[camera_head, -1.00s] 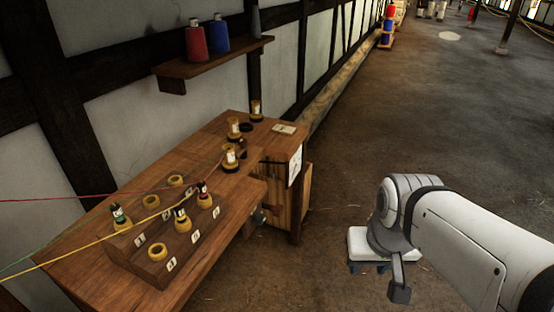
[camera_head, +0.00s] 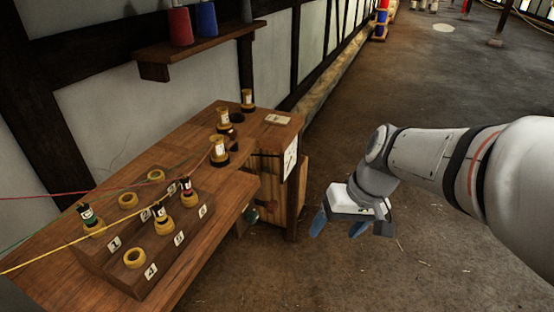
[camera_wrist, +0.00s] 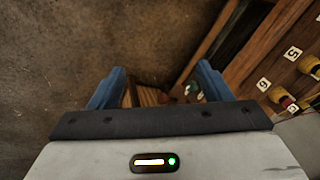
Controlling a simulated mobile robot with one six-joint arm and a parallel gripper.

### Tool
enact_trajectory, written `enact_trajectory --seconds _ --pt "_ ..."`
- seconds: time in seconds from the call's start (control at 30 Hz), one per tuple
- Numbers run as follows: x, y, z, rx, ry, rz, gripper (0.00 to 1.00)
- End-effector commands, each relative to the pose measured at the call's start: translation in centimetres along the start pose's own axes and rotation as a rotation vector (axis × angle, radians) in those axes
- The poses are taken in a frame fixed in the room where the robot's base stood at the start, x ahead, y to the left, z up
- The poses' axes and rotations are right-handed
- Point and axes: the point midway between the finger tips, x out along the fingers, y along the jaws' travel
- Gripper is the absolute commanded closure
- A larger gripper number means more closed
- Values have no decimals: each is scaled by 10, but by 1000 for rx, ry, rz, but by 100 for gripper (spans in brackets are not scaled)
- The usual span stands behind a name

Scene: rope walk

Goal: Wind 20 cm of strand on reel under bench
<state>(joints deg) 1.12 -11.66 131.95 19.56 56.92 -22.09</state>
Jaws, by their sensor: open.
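My gripper (camera_head: 338,226) hangs over the floor to the right of the wooden bench (camera_head: 262,138), its blue fingers apart and empty. In the wrist view my gripper (camera_wrist: 162,75) is also open. A small, dark greenish thing (camera_head: 266,210) sits under the bench's front edge; it may be the reel, but its shape is unclear. A red strand (camera_head: 80,194), a green strand (camera_head: 25,241) and a yellow strand (camera_head: 50,254) run from the left to bobbins in a numbered rack (camera_head: 150,268) on the bench.
Several labelled bobbins (camera_head: 220,150) stand farther back on the bench. A wall shelf (camera_head: 200,47) above holds a red spool (camera_head: 180,27) and a blue spool (camera_head: 206,18). The bench overhangs a wooden cabinet part (camera_head: 268,180). Open floor (camera_head: 420,130) lies to the right.

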Motion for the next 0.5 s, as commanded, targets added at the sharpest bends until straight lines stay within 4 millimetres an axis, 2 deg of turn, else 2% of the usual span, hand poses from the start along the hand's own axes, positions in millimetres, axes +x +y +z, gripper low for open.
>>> enact_trajectory --seconds 0.03,0.3,0.5 --pt "36 1 -17 -28 -17 -71 28" --pt "137 -13 -120 -216 58 -453 28" --pt "220 -6 -199 -338 246 -693 28"
